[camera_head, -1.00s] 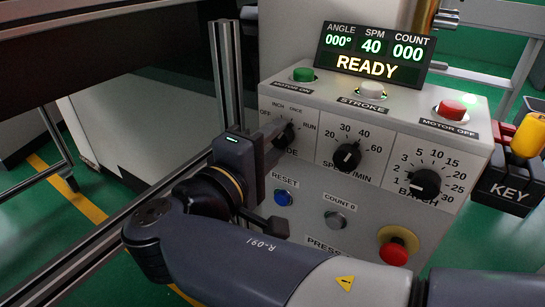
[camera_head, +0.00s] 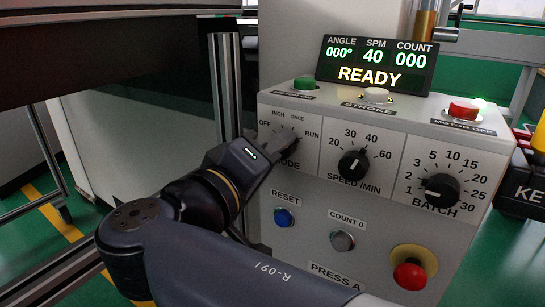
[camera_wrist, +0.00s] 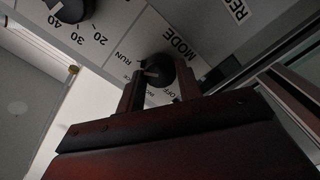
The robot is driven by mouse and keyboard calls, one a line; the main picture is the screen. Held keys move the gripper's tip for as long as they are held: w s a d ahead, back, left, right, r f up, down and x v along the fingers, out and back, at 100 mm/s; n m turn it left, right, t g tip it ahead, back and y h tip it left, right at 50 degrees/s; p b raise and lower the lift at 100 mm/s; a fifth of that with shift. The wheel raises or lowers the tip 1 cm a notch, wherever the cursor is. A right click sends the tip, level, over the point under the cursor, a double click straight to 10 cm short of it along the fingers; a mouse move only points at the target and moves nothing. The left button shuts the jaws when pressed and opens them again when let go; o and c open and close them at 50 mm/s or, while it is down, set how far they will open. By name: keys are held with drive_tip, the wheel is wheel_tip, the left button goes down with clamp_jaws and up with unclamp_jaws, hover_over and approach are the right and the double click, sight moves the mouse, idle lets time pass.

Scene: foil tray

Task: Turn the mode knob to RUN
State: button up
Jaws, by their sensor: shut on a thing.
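The black mode knob (camera_wrist: 157,66) sits on the light control panel, with MODE printed on one side of it and OFF and RUN on the other. A short white pointer mark shows on the knob. It points towards the scale side, but a finger hides labels there, so I cannot tell its exact position.
The speed knob (camera_head: 353,163) and batch knob (camera_head: 440,190) lie to the right. The blue RESET button (camera_head: 284,217), grey COUNT 0 button (camera_head: 342,240) and red mushroom button (camera_head: 410,274) are below. The display (camera_head: 376,65) reads READY. A metal post (camera_head: 226,95) stands close left.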

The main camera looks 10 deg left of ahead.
idle(0.3)
drive_tip(key=o, duration=1)
drive_tip(key=shift+s, duration=0.1)
drive_tip(key=p+v, duration=0.3)
drive_tip(key=v, duration=0.7)
drive_tip(key=shift+s+a, duration=0.15)
drive_tip(key=shift+s, duration=0.15)
drive_tip(key=shift+w, duration=0.1)
drive_tip(key=b+x, duration=0.3)
drive_tip(key=x, duration=0.7)
drive_tip(key=shift+w, duration=0.3)
